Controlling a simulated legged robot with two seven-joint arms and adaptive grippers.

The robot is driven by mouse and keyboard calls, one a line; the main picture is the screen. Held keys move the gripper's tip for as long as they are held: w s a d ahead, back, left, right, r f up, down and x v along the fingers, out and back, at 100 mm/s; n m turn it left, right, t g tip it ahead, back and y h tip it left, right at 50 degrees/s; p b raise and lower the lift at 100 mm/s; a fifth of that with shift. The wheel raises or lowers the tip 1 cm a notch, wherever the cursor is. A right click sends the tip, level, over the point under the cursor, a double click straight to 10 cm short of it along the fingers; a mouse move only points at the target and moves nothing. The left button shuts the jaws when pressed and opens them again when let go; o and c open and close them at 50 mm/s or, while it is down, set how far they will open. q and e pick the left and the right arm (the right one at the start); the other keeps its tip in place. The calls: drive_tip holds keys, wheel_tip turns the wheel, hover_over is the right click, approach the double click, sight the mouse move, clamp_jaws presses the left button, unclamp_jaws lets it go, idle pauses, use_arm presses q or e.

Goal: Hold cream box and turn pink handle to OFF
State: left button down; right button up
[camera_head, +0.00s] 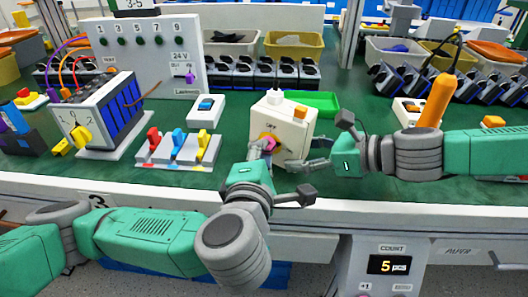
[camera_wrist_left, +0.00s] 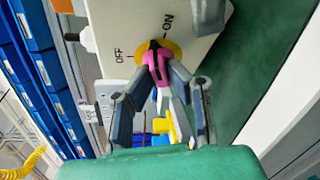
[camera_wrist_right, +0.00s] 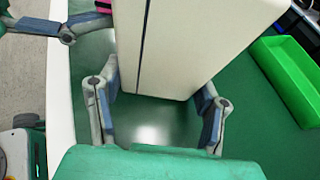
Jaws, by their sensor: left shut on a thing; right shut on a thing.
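The cream box (camera_head: 296,128) stands tilted to the view on the green bench, with a white knob on top and a yellow dial (camera_wrist_left: 171,50) on its front. The pink handle (camera_wrist_left: 158,68) sits on the dial, between the OFF and ON labels; its exact setting is hard to tell. My left gripper (camera_head: 262,155) is shut on the pink handle, its fingers on both sides in the left wrist view (camera_wrist_left: 160,75). My right gripper (camera_head: 312,165) is shut on the cream box, whose side shows between the fingers in the right wrist view (camera_wrist_right: 157,85).
A green tray (camera_head: 318,102) lies behind the box. A base with red, blue and yellow switches (camera_head: 178,150) stands to the left, near a rotary switch unit (camera_head: 92,112). The bench's front edge is close.

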use_arm(q)
drive_tip(key=n, duration=0.1)
drive_tip(key=n+g, duration=0.1)
drive_tip(key=n, duration=0.1)
drive_tip(key=shift+w+d+r+g+h, duration=0.1)
drive_tip(key=shift+w+r+g+h, duration=0.05)
drive_tip(key=shift+g+h, duration=0.15)
use_arm(e)
drive_tip(key=shift+d, duration=0.3)
use_arm(q)
drive_tip(key=n, duration=0.1)
drive_tip(key=n+g+h, duration=0.1)
drive_tip(key=n, duration=0.1)
drive_tip(key=shift+w+a, duration=0.1)
drive_tip(key=shift+a, duration=0.25)
use_arm(e)
drive_tip(key=shift+a, duration=0.2)
use_arm(q)
drive_tip(key=n+g+h, duration=0.1)
drive_tip(key=n+h, duration=0.1)
drive_tip(key=n, duration=0.1)
drive_tip(key=shift+n+g, duration=0.3)
drive_tip(key=shift+n, duration=0.1)
use_arm(e)
drive_tip(key=shift+d, duration=0.1)
use_arm(q)
drive_tip(key=shift+h, duration=0.3)
drive_tip(key=c, duration=1.6)
unclamp_jaws()
drive_tip(key=shift+d, duration=0.1)
